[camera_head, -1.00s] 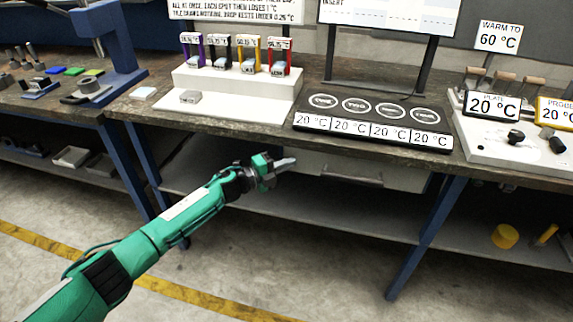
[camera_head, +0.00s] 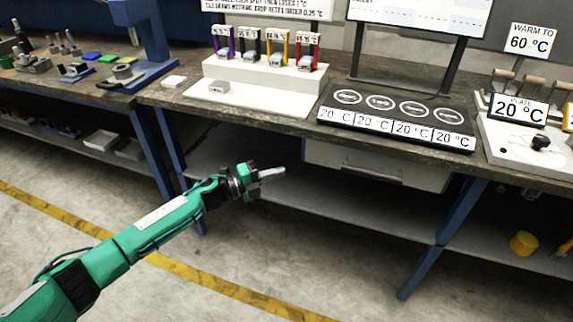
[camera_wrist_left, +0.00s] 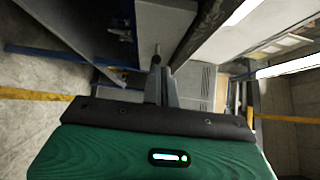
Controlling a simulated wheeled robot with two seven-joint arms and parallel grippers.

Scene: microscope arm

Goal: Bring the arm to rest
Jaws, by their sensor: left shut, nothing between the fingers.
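My left arm is green and comes in from the lower left of the head view. Its gripper (camera_head: 272,174) is out in the air in front of the workbench (camera_head: 285,125), and in the picture it shows below the bench top's front edge. The fingers are together and hold nothing. In the left wrist view the closed fingers (camera_wrist_left: 160,85) point away from the camera, with the bench edge close beyond them. My right gripper is not in view.
A white stepped stand (camera_head: 265,85) holds several coloured clips. A black plate (camera_head: 395,115) shows several 20 °C readings. A white panel (camera_head: 520,145) stands at the right. A blue bench leg (camera_head: 440,240) reaches the floor. The floor around the arm is clear.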

